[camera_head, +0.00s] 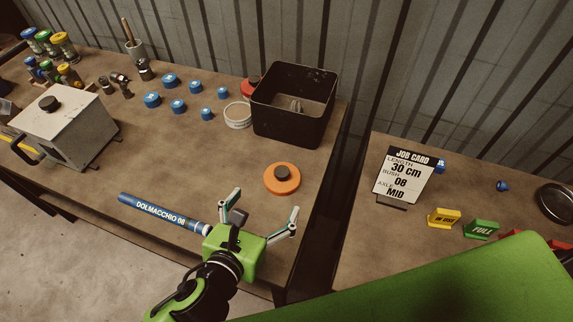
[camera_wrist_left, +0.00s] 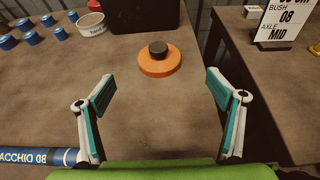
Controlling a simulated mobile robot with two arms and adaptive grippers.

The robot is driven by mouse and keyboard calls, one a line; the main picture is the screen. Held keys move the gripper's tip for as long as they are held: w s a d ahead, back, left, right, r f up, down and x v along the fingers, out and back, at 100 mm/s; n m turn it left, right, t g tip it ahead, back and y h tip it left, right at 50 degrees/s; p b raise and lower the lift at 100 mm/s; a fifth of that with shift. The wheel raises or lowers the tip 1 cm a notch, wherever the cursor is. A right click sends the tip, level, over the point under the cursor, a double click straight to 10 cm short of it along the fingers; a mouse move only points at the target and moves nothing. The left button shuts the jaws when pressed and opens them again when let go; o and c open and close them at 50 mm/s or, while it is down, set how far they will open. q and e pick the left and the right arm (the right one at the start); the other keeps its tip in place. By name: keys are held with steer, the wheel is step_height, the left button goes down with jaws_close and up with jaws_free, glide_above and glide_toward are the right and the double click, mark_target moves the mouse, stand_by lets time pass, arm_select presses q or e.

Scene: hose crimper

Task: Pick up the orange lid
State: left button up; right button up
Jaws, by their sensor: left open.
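The orange lid (camera_head: 281,179) is a round disc with a dark knob on top. It lies flat on the workbench, in front of the black bin. It also shows in the left wrist view (camera_wrist_left: 160,64), ahead of the fingers and between their lines. My left gripper (camera_head: 262,213) is open and empty, a little nearer than the lid and apart from it. Its two spread fingers show in the left wrist view (camera_wrist_left: 160,100) with bare bench between them. My right gripper is not in view.
A black bin (camera_head: 292,125) and a white round tub (camera_head: 238,116) stand behind the lid. A blue hose (camera_head: 155,213) lies left of my gripper. A gap separates this bench from the right one, which bears a job card (camera_head: 403,175). Bench around the lid is clear.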

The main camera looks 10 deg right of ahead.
mark_target(279, 179)
arm_select(q)
steer(key=x, duration=0.4)
steer(key=shift+w+d, duration=0.1)
steer(key=shift+w, duration=0.1)
steer(key=x, duration=0.2)
steer(key=shift+w+d+f+p, duration=0.15)
steer(key=shift+w+d+p, duration=0.05)
steer(key=shift+p, duration=0.15)
steer(key=shift+w+d+f, duration=0.15)
steer(key=shift+w, duration=0.15)
steer(key=shift+w+d+f, duration=0.15)
steer(key=shift+w, duration=0.15)
steer(key=p+x, duration=0.1)
steer(key=x, duration=0.3)
steer(key=shift+w+f, duration=0.2)
steer(key=shift+w, duration=0.05)
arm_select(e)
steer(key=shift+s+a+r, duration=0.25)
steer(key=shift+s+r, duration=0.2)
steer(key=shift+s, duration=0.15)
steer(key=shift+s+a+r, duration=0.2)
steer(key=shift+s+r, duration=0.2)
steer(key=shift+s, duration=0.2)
arm_select(q)
steer(key=c, duration=1.1)
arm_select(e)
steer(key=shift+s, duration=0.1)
